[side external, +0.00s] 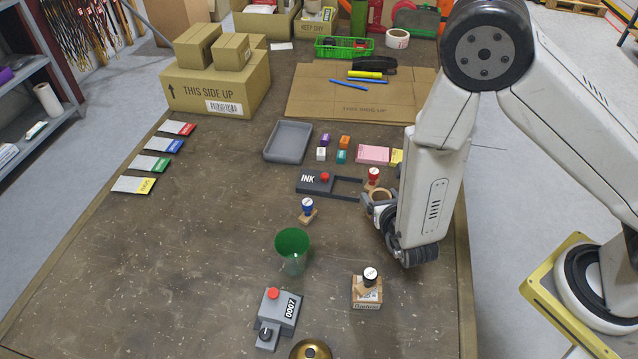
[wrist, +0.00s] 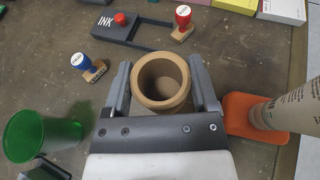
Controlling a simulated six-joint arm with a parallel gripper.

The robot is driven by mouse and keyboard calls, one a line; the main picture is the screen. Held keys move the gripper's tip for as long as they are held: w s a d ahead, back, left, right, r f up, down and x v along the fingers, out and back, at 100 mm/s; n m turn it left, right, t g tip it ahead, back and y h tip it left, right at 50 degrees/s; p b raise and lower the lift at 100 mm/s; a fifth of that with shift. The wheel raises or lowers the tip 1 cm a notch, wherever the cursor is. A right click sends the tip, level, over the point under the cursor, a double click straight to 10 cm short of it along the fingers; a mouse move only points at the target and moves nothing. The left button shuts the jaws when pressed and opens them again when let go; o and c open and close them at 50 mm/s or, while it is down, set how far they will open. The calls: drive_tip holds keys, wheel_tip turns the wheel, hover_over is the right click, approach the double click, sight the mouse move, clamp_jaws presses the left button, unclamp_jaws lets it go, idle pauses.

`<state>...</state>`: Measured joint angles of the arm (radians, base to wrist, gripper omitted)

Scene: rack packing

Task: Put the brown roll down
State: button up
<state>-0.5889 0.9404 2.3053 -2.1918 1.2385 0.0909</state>
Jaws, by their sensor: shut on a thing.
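The brown roll (wrist: 162,82) is a thick cardboard ring. In the wrist view it sits between the two fingers of my gripper (wrist: 163,90), which is shut on it. Its open end faces the camera. In the side view the roll (side external: 381,196) shows only in part at my gripper (side external: 378,208), near the right side of the table; the arm hides much of it. I cannot tell whether its underside touches the table.
A blue stamp (side external: 307,208), a red stamp (side external: 373,177) and the ink pad (side external: 318,183) stand close by. A green cup (side external: 292,248) is to the left. A black stamp (side external: 369,277) stands on a small box in front.

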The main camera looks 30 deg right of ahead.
drive_tip(key=shift+s+f, duration=0.1)
drive_tip(key=shift+f, duration=0.1)
drive_tip(key=shift+f, duration=2.15)
drive_tip(key=shift+f, duration=1.75)
drive_tip(key=shift+f, duration=0.1)
drive_tip(key=o, duration=1.1)
drive_tip(key=shift+o, duration=0.2)
drive_tip(key=shift+v, duration=3.8)
